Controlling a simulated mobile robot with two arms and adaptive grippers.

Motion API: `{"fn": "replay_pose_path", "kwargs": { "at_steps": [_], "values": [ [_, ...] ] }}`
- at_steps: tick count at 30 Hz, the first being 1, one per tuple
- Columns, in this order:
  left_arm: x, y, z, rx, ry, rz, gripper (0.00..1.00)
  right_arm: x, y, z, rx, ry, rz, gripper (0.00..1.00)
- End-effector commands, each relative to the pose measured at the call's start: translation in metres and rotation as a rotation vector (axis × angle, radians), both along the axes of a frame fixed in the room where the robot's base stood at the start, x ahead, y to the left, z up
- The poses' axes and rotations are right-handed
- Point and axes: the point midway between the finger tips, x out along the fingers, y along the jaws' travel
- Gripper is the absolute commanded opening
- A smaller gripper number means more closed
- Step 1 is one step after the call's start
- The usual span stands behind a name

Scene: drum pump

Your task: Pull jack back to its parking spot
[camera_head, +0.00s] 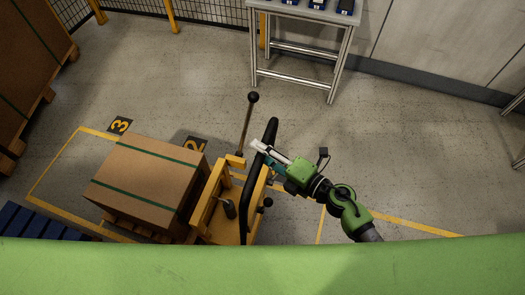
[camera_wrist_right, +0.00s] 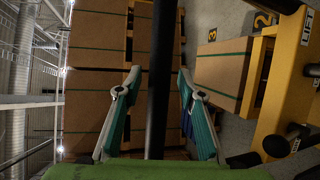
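The yellow jack (camera_head: 214,204) stands at the centre of the head view, with a green-strapped cardboard box (camera_head: 150,180) at its left side. Its upright black handle bar (camera_head: 250,196) rises on its right side. My right gripper (camera_head: 262,150) is at the upper part of this bar. In the right wrist view the bar (camera_wrist_right: 162,75) runs between the two spread fingers of my right gripper (camera_wrist_right: 157,82), with a gap visible on the left; contact on the right is unclear. The yellow jack body (camera_wrist_right: 288,95) with a "LIFT" label shows at the right there. My left gripper is out of view.
Yellow floor lines (camera_head: 410,226) mark a bay to the right of the jack. Floor plates "3" (camera_head: 119,125) and "2" (camera_head: 196,145) lie by the box. A metal table (camera_head: 300,48) stands at the back. A blue pallet (camera_head: 32,222) lies at lower left. Floor right is clear.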

Motion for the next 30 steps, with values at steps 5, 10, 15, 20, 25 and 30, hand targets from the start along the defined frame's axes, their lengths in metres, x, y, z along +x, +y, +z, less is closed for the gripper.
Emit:
{"fn": "replay_pose_path", "kwargs": {
  "at_steps": [5,10,15,20,25,30],
  "values": [
    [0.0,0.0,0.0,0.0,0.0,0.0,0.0,0.0,0.0,0.0,0.0,0.0,0.0,0.2],
    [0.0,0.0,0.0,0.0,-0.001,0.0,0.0,0.0,0.0,0.0,0.0,0.0,-0.001,0.0],
    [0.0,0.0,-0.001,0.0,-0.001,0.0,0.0,-0.001,-0.004,-0.001,-0.001,0.0,-0.001,0.0],
    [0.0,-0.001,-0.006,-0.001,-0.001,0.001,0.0,-0.006,-0.022,-0.003,-0.005,0.0,-0.003,0.0],
    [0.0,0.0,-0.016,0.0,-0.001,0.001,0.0,-0.019,-0.063,-0.006,-0.011,0.004,-0.006,0.0],
    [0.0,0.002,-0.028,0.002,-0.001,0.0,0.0,-0.036,-0.112,-0.008,-0.012,0.007,-0.008,0.0]
  ]
}}
